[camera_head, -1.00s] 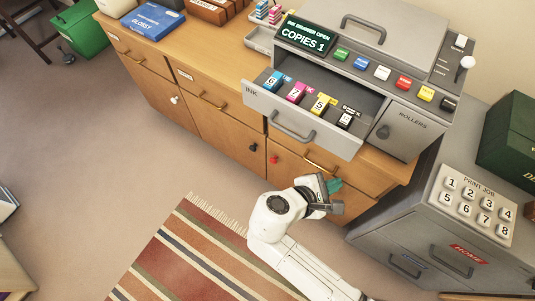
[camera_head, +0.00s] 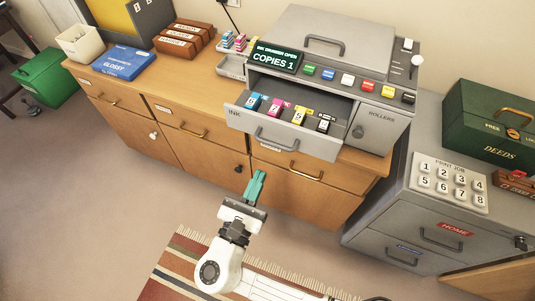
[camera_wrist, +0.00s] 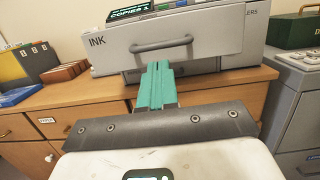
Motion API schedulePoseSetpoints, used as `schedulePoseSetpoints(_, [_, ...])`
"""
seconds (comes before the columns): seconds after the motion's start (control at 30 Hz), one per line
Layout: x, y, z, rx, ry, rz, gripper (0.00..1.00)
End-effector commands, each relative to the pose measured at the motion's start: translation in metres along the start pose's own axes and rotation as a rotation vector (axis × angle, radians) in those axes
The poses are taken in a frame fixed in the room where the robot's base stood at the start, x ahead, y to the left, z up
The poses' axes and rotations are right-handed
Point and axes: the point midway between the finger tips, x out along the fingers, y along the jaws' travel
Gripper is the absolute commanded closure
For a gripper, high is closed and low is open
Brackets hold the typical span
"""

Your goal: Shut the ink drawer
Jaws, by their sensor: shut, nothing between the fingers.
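The ink drawer (camera_head: 244,123) is a grey drawer pulled out from the front of the grey copier (camera_head: 330,45). It holds blue, magenta, yellow and black cartridges (camera_head: 276,107). The display (camera_head: 274,57) reads "INK DRAWER OPEN" and "COPIES 1". The drawer front also shows in the wrist view (camera_wrist: 115,48), with its grey handle (camera_wrist: 160,45). My gripper (camera_head: 258,178) has teal fingers, shut and empty. It is in front of and below the drawer in the head view, apart from it. In the wrist view the fingers (camera_wrist: 156,82) point up towards the drawer front.
The copier stands on a wooden cabinet (camera_head: 205,148). A grey filing cabinet (camera_head: 400,232) with a numbered keypad (camera_head: 449,183) stands to the right, with a green deeds box (camera_head: 505,125) on it. A striped rug (camera_head: 180,262) lies on the open floor.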

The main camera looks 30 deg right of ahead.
Motion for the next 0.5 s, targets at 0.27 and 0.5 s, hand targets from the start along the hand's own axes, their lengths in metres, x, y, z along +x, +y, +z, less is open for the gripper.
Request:
schedulePoseSetpoints(0.27, [0.048, -0.001, 0.001, 0.000, 0.000, -0.003, 1.00])
schedulePoseSetpoints(0.5, [0.064, 0.000, 0.000, 0.001, 0.000, -0.001, 1.00])
